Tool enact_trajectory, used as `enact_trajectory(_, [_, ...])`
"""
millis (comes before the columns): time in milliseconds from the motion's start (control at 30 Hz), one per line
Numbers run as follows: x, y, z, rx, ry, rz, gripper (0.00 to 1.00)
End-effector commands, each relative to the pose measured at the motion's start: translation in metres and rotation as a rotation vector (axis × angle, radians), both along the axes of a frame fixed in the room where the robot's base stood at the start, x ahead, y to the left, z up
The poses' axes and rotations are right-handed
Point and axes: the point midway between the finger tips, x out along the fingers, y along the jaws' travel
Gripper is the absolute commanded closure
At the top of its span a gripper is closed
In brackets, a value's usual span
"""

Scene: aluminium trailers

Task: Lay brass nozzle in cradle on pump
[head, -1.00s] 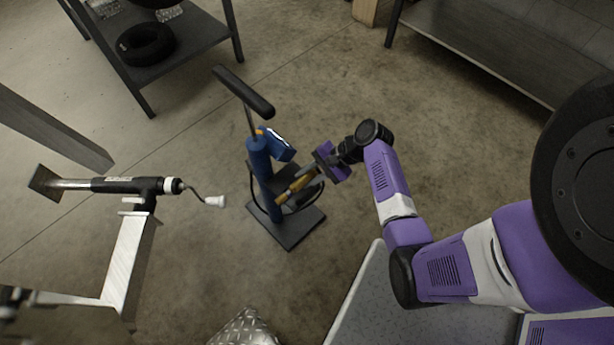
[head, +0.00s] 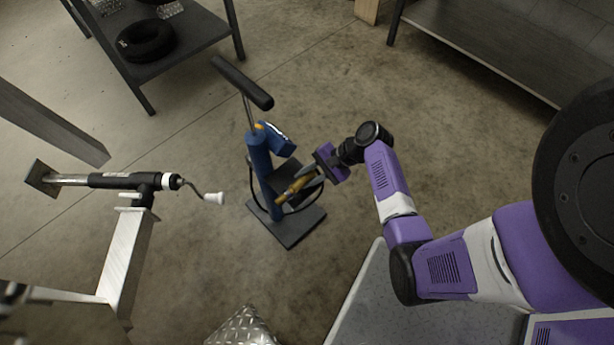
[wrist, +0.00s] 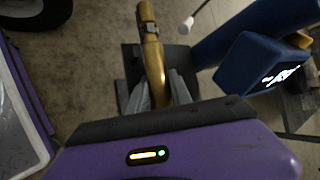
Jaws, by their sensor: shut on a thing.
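The brass nozzle (head: 294,189) is held between the fingers of my gripper (head: 310,174), beside the blue pump (head: 259,165). In the wrist view the nozzle (wrist: 153,60) stands out beyond the two grey fingertips (wrist: 160,90), which are shut on it. The pump is upright with a black T-handle, a blue gauge housing (head: 275,140) and a dark base plate (head: 297,231). The housing (wrist: 257,65) also shows at the right in the wrist view. I cannot make out the cradle clearly, nor tell whether the nozzle touches it.
A black hose (head: 300,210) loops beside the pump. A trailer jack with a crank (head: 140,183) stands at the left. Open concrete floor surrounds the pump.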

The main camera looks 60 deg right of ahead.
Motion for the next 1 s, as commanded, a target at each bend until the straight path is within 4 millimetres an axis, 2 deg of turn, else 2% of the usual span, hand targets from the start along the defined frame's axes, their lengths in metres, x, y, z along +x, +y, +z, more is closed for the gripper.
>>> enact_trajectory(33, [-0.006,0.0,-0.027,-0.022,0.031,-0.011,0.73])
enact_trajectory(133, [-0.006,0.0,-0.027,-0.022,0.031,-0.011,0.53])
enact_trajectory(167, [-0.006,0.001,-0.028,-0.022,0.032,-0.011,0.49])
enact_trajectory(467, [-0.007,0.001,-0.026,-0.021,0.031,-0.009,0.49])
enact_trajectory(567, [-0.011,-0.002,-0.017,-0.02,0.028,-0.009,0.49])
enact_trajectory(1000, [-0.043,-0.028,0.049,-0.005,-0.002,-0.007,0.49])
